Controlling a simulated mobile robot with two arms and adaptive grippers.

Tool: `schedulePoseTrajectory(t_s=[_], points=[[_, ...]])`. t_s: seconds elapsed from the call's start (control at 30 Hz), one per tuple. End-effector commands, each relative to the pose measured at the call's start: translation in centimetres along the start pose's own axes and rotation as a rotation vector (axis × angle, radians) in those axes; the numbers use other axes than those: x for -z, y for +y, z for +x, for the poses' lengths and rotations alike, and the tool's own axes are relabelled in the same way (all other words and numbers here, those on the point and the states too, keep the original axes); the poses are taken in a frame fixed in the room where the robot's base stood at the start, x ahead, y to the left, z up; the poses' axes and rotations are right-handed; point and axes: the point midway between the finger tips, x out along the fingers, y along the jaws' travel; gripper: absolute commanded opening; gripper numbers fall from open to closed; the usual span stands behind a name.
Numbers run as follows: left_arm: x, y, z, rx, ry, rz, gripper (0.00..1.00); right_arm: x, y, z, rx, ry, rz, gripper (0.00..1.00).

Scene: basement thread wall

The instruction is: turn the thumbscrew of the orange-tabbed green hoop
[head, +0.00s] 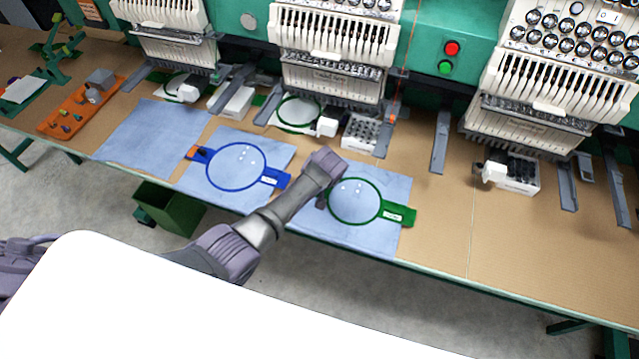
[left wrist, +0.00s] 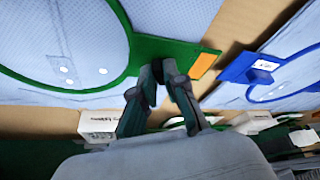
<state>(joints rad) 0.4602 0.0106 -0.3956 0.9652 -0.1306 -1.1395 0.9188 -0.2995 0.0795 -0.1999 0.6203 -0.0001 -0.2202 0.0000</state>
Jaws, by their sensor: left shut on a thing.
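The green hoop (head: 380,205) lies flat on blue cloth at the table's front edge, with a white-labelled green tab on its right in the head view. In the left wrist view its green bracket (left wrist: 150,50) carries an orange tab (left wrist: 203,65). My left gripper (left wrist: 163,72) is shut at this bracket, beside the orange tab. The thumbscrew is mostly hidden between the fingers, which close on it. In the head view my left gripper (head: 321,198) reaches down at the hoop's left side, its fingers largely hidden by the wrist. My right gripper is not in view.
A blue hoop (head: 233,190) with its own orange tab (head: 197,153) lies just left of the arm. Embroidery machines (head: 335,85) line the back. White boxes (head: 360,132) stand behind the hoop. A green bin (head: 170,210) is below the table edge. Bare table lies to the right.

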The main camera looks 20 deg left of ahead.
Motion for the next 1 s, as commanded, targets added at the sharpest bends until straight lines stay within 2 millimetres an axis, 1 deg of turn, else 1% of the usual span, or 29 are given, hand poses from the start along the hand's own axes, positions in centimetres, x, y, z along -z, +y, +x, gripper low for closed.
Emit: schedulePoseTrajectory(t_s=[0.2, 0.5, 0.7, 1.0], points=[[-0.1, 0.4, 0.2, 0.07, -0.001, -0.178, 0.0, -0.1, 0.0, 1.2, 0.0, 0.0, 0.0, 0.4], [0.0, 0.5, 0.2, 0.145, 0.0, -0.359, 0.0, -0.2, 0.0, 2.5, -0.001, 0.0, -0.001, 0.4], [0.1, 0.5, 0.1, 0.173, -0.001, -0.425, 0.0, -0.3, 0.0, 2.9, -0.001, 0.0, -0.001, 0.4], [0.2, 0.4, 0.0, 0.188, 0.0, -0.456, 0.0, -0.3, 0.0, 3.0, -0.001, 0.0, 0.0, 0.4]])
